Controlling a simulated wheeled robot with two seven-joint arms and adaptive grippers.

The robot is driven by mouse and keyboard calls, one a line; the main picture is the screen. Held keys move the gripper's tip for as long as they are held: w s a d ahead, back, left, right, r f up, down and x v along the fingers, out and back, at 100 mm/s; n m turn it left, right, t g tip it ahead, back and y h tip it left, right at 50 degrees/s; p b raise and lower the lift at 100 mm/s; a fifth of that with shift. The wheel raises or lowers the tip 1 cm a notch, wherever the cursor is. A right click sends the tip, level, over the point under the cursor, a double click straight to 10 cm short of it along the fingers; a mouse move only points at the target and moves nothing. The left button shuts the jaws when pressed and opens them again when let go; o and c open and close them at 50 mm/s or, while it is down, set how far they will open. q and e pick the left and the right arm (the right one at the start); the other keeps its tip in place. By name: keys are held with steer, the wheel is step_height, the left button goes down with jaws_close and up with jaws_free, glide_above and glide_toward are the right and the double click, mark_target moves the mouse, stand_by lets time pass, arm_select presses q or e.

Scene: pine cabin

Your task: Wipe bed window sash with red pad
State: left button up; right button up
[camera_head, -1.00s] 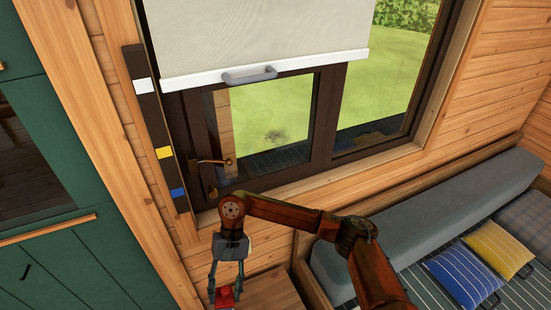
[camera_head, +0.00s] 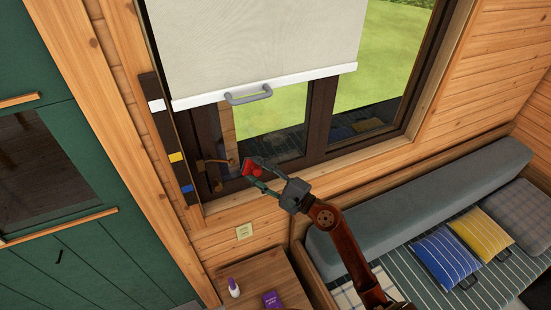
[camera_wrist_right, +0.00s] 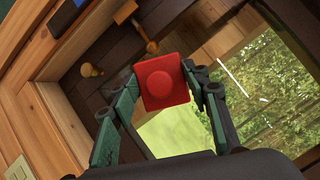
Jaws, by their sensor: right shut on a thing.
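The red pad (camera_head: 251,168) is held between the fingers of my right gripper (camera_head: 258,172), in front of the lower part of the window sash (camera_head: 320,115). The pad shows as a red square with a round knob in the right wrist view (camera_wrist_right: 162,82), between the green fingers of my right gripper (camera_wrist_right: 165,92). The sash has a dark brown frame. Whether the pad touches the sash or glass I cannot tell. My left gripper is in neither view.
A pale blind (camera_head: 255,45) with a grey handle (camera_head: 248,94) covers the upper window. A brass window handle (camera_head: 214,162) is left of the pad. Below are a small wooden table (camera_head: 255,275) with a white bottle (camera_head: 234,288), and a bed with cushions (camera_head: 445,255) at right.

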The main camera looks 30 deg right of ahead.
steer(key=d+m+t+h, duration=0.2)
steer(key=d+h, duration=0.1)
steer(key=d, duration=0.3)
steer(key=shift+w+d+r+p, duration=0.15)
steer(key=shift+w+p, duration=0.15)
steer(key=shift+w, duration=1)
steer(key=shift+w+d+r+p, duration=0.1)
steer(key=shift+w+p, duration=0.15)
steer(key=shift+w, duration=1.05)
steer(key=shift+w+b, duration=0.35)
steer(key=shift+w, duration=0.45)
steer(key=shift+d, duration=0.15)
